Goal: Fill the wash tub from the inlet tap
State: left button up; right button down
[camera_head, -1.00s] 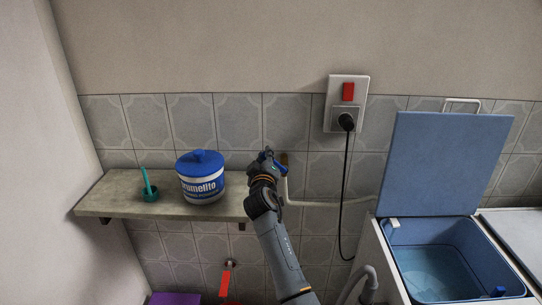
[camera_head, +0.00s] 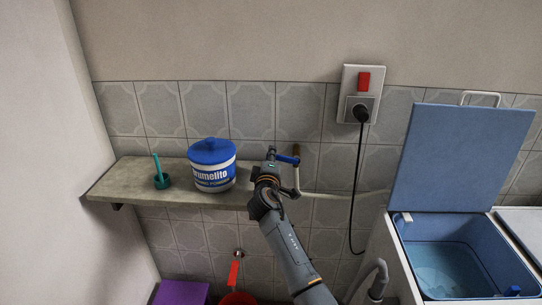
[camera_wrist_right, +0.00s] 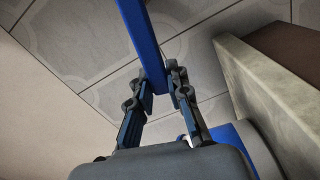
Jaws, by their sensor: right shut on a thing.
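The inlet tap is on the tiled wall, with a brass body (camera_head: 296,150) and a blue lever (camera_head: 288,159) reaching left from it. My right gripper (camera_head: 271,154) is at the lever's left end. In the right wrist view the blue lever (camera_wrist_right: 142,35) comes down from the top, its end between the fingertips of my right gripper (camera_wrist_right: 160,88), shut on it. The wash tub (camera_head: 480,252) is blue, at the lower right, with its lid (camera_head: 462,155) standing open. Pale blue water (camera_head: 443,270) shows low in it. My left gripper is not in view.
A pale pipe (camera_head: 335,195) runs from the tap toward the wash tub. A power cord (camera_head: 356,200) hangs from the socket (camera_head: 361,95).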

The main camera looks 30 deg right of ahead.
jog(key=shift+d+r, duration=0.15)
jog(key=shift+d, duration=0.05)
jog(key=c, duration=1.4)
grip_release()
jog(key=shift+o, duration=0.9)
jog(key=shift+d+f, duration=0.1)
jog(key=shift+f, duration=0.1)
jog(key=v, duration=1.2)
jog(key=shift+w, duration=0.1)
